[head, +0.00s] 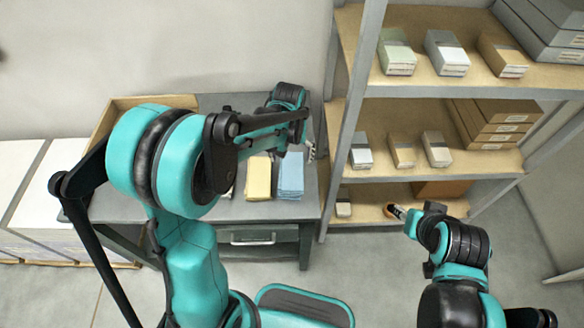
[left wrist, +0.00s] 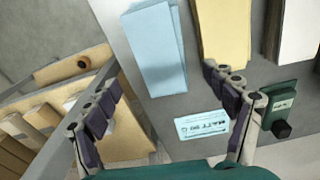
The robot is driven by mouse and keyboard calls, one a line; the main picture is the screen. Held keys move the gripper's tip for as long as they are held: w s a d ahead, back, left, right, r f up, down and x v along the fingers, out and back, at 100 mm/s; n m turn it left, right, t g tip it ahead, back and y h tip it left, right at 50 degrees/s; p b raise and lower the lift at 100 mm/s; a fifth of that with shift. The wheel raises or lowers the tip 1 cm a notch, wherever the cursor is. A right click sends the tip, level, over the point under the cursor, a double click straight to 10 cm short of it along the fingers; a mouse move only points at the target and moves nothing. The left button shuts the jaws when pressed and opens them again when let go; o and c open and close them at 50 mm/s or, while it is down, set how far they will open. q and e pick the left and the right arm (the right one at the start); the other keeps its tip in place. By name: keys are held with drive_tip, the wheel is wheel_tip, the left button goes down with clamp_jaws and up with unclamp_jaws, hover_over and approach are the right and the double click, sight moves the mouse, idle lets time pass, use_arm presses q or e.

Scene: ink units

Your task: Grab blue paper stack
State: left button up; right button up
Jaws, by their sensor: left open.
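The blue paper stack (head: 290,178) lies on the grey desk, just right of the yellow paper stack (head: 258,181). In the left wrist view the blue stack (left wrist: 148,48) is ahead of my left gripper (left wrist: 160,82), whose two fingers are spread wide with nothing between them. In the head view my left gripper (head: 310,150) is beyond the stack, near the desk's right edge, partly hidden by its own arm. My right gripper (head: 394,212) is near the lower shelf; its fingers are too small to read.
The yellow stack (left wrist: 222,35) and a white stack (left wrist: 292,30) lie beside the blue one. A label card (left wrist: 202,125) and a dark green object (left wrist: 282,105) are near the right finger. Wooden shelves (head: 450,178) with boxes stand right of the desk (head: 225,212).

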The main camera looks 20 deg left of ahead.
sight(291, 171)
use_arm(q)
drive_tip(key=shift+w+f, duration=0.4)
drive_tip(key=shift+w+f+g, duration=0.1)
drive_tip(key=shift+f+g, duration=0.2)
wheel_tip(291, 171, down, 3)
drive_tip(key=shift+a+r+b, duration=0.1)
drive_tip(key=shift+b, duration=0.2)
drive_tip(key=f, duration=0.1)
drive_tip(key=f+b, duration=0.1)
drive_tip(key=f, duration=0.1)
drive_tip(key=f+b, duration=0.1)
drive_tip(key=shift+s+f, duration=0.2)
drive_tip(key=shift+s, duration=0.05)
drive_tip(key=shift+f, duration=0.45)
drive_tip(key=shift+r, duration=0.1)
drive_tip(key=shift+c, duration=0.8)
drive_tip(key=c, duration=1.4)
